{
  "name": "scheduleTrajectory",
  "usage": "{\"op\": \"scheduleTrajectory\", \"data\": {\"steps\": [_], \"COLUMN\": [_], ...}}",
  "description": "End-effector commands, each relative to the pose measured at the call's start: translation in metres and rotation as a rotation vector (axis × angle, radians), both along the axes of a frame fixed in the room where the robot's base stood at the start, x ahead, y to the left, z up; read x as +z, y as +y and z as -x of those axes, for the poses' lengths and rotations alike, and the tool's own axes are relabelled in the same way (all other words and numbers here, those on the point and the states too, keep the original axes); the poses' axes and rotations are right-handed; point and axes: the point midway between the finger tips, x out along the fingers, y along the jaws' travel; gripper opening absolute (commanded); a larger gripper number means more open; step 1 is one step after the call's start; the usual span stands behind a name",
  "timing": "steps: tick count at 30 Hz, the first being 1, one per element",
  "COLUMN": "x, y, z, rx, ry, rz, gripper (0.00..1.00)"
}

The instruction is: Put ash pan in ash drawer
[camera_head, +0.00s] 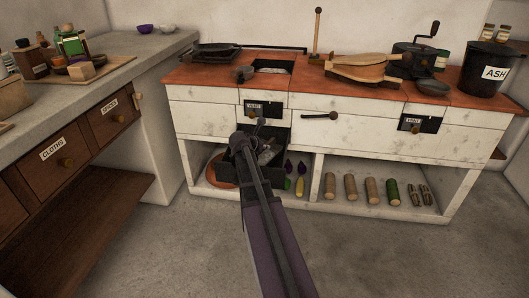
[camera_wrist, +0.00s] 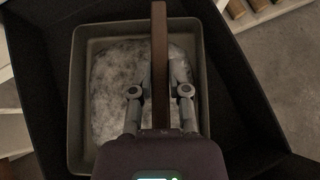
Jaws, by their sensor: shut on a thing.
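The ash pan (camera_wrist: 76,95) is a grey rectangular tray with pale ash (camera_wrist: 108,85) in it and a brown bar handle (camera_wrist: 159,30) across it. My gripper (camera_wrist: 160,72) is shut on the handle. In the wrist view the pan lies within the walls of the black ash drawer (camera_wrist: 235,75); whether it touches the bottom, I cannot tell. In the head view the drawer (camera_head: 238,172) stands pulled out under the stove's left part. My arm hides much of it, and only a bit of the pan (camera_head: 268,155) shows.
The white stove with its red top (camera_head: 310,88) stands behind the drawer. Several logs (camera_head: 351,188) lie on the low shelf to the right. A black ash bucket (camera_head: 487,72) stands at the top right. A wooden-drawer counter (camera_head: 60,150) stands left. The floor in front is clear.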

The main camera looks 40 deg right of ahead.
Motion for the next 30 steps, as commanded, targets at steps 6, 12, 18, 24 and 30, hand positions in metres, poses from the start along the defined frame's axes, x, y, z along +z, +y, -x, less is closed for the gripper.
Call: {"op": "scheduleTrajectory", "data": {"steps": [6, 12, 18, 24, 30], "x": [-0.006, -0.0053, -0.0085, -0.0076, -0.0075], "y": [-0.0011, -0.0013, -0.0016, -0.0019, -0.0023], "z": [0.0004, 0.0005, 0.0008, 0.001, 0.0012], "rx": [-0.001, -0.001, -0.002, -0.002, -0.003], "ry": [0.0, -0.001, 0.0, 0.0, 0.0], "rz": [0.001, 0.001, 0.0, 0.0, 0.0], "gripper": [0.0, 0.0, 0.25, 0.57, 0.57]}}
